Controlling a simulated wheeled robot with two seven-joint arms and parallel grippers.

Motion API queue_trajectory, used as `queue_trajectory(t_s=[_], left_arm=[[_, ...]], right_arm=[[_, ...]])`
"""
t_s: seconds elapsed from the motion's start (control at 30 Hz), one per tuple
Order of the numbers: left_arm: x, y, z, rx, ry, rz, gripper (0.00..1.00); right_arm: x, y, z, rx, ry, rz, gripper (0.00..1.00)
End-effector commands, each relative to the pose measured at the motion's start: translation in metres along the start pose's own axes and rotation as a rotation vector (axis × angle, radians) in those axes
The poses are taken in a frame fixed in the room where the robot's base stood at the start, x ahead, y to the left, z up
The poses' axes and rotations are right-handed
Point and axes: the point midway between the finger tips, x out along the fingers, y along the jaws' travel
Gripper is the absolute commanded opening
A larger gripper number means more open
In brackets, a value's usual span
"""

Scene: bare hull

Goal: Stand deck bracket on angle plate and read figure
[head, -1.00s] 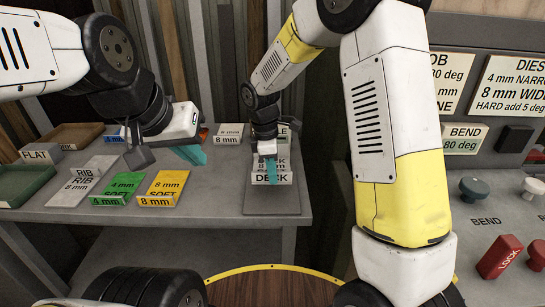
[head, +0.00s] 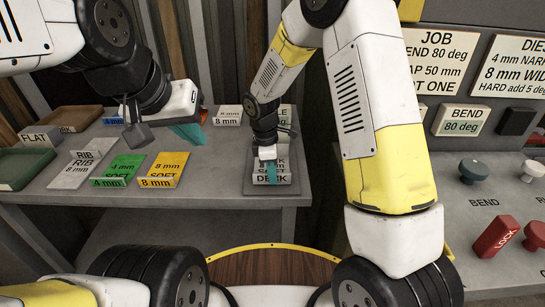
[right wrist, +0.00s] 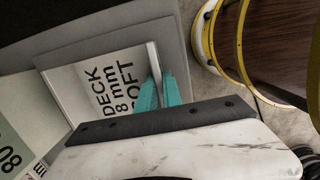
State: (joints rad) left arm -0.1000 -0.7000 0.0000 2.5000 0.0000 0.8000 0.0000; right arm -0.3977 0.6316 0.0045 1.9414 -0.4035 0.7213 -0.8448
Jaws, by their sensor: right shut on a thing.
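The deck bracket (head: 271,179) is a light grey bent piece with a DECK label on its front edge. It is at the right end of the bench, on or just above a grey plate (head: 256,188); I cannot tell whether it touches. My right gripper (head: 271,171) is shut on its upright flange. The right wrist view shows the bracket (right wrist: 112,88) marked DECK 8 mm SOFT, with the teal fingers (right wrist: 159,92) at its flange. A label ending in LE behind my right wrist is mostly hidden. My left gripper (head: 188,132) hangs over the bench, its opening unclear.
A green 4 mm piece (head: 122,168), a yellow 8 mm piece (head: 163,168) and a grey RIB piece (head: 80,170) lie left of the bracket. Trays (head: 22,166) stand far left. The control panel at right has a BEND 80 deg display (head: 461,121) and a red LOCK handle (head: 494,237).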

Motion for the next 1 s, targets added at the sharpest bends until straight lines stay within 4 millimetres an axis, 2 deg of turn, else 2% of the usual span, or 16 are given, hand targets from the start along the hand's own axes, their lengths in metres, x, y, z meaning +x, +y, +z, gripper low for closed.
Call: queue_trajectory(t_s=[0.3, 0.33, 0.43, 0.67, 0.8, 1.0], left_arm=[[0.0, 0.0, 0.0, 0.0, 0.0, 0.0, 0.0], [0.0, 0.0, 0.0, 0.0, 0.0, 0.0, 0.0], [0.0, 0.0, 0.0, 0.0, 0.0, 0.0, 0.0], [0.0, 0.0, 0.0, 0.0, 0.0, 0.0, 0.0], [0.0, 0.0, 0.0, 0.0, 0.0, 0.0, 0.0], [0.0, 0.0, 0.0, 0.0, 0.0, 0.0, 0.0]], right_arm=[[0.0004, 0.0007, -0.0002, 0.0, 0.001, 0.002, 0.0], [0.0004, 0.0007, -0.0002, 0.0, 0.001, 0.002, 0.14], [0.0005, 0.0006, -0.0002, 0.0, 0.001, 0.002, 0.33], [0.0008, 0.0002, -0.0001, 0.0, 0.0, 0.001, 0.35], [0.0015, -0.0004, 0.0001, 0.0, 0.0, -0.001, 0.57], [0.0012, -0.0002, 0.0, 0.0, 0.0, -0.001, 0.57]])
